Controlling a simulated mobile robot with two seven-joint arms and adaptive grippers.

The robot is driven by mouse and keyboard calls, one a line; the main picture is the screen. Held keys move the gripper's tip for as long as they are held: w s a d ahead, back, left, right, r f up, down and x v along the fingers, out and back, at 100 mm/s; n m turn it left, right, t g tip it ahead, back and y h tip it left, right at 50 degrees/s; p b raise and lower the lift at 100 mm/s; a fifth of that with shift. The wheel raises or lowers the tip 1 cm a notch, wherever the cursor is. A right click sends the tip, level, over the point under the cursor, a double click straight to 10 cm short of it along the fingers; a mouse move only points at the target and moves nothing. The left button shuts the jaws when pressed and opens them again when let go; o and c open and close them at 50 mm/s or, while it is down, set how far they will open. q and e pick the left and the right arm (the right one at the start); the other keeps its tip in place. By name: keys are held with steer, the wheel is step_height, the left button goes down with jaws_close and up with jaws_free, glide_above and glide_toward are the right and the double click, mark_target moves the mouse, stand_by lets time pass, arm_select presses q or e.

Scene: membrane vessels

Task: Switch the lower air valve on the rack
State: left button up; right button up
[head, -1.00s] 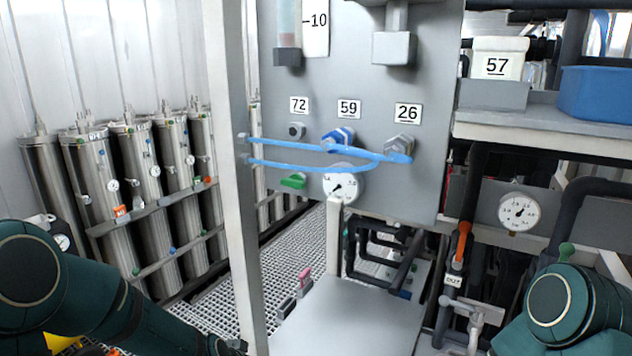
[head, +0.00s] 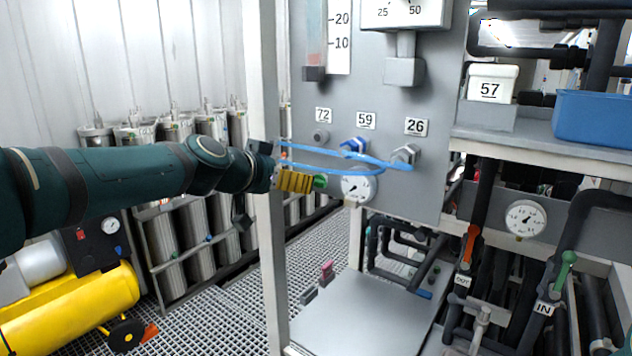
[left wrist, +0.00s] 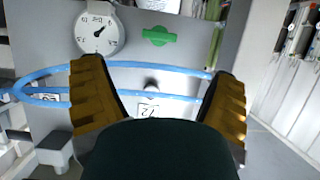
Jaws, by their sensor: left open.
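A green valve handle (head: 320,181) sits low on the grey rack panel (head: 345,95), left of a round gauge (head: 358,187). In the left wrist view the handle (left wrist: 158,37) lies crosswise, beyond the fingertips and between them. My left gripper (head: 300,182) has yellow fingers and is at the panel's left side, partly covering the handle in the head view.
Blue hoses (head: 335,168) loop across the panel close to the left gripper. A white rack post (head: 265,90) stands beside my left arm. Orange (head: 470,245) and green (head: 567,262) pipe handles are at lower right. A yellow compressor (head: 75,305) stands at lower left.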

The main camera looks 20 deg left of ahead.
mark_target(317, 182)
arm_select(q)
steer(key=p+x, duration=0.1)
steer(key=x, duration=0.9)
steer(key=shift+d+f, duration=0.1)
steer(key=c, duration=1.2)
